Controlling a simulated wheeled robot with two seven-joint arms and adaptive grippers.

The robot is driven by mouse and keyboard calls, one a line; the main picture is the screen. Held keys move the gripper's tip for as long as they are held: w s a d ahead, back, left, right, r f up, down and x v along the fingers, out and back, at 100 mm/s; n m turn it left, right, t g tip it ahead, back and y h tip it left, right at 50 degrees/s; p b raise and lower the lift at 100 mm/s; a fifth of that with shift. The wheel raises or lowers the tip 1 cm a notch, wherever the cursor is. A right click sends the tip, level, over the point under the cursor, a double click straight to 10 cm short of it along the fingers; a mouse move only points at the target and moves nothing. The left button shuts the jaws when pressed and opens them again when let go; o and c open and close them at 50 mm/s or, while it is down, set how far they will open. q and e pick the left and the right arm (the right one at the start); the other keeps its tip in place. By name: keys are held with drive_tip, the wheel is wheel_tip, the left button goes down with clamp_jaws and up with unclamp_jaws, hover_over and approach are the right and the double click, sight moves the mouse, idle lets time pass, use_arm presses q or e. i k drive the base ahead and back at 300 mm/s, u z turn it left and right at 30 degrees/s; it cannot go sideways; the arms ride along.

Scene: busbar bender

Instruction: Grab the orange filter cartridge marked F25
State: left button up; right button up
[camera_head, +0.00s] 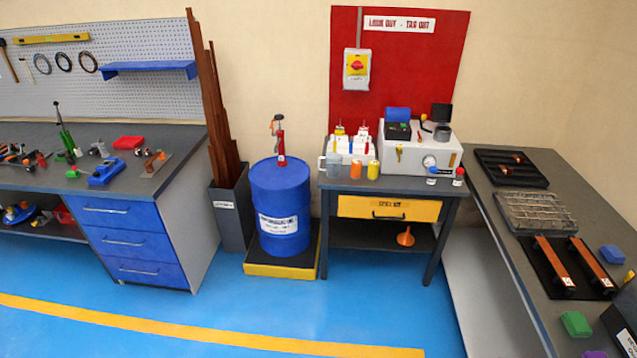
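An orange cylinder (354,171) stands upright near the front edge of the small dark table (450,186) at the centre. It looks like the filter cartridge. No F25 marking can be read at this size. A similar yellow cylinder (373,170) stands close to its right. Neither of my grippers shows in the head view.
Behind the cylinders are a white rack (346,149) and a grey machine (430,151). A blue drum (281,195) stands left of the table. Workbenches stand left (170,170) and right (520,240). The blue floor (390,310) in front is clear.

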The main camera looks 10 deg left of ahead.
sight(356, 169)
drive_tip(key=z, duration=0.5)
drive_tip(key=i, duration=2.2)
drive_tip(key=u, duration=0.55)
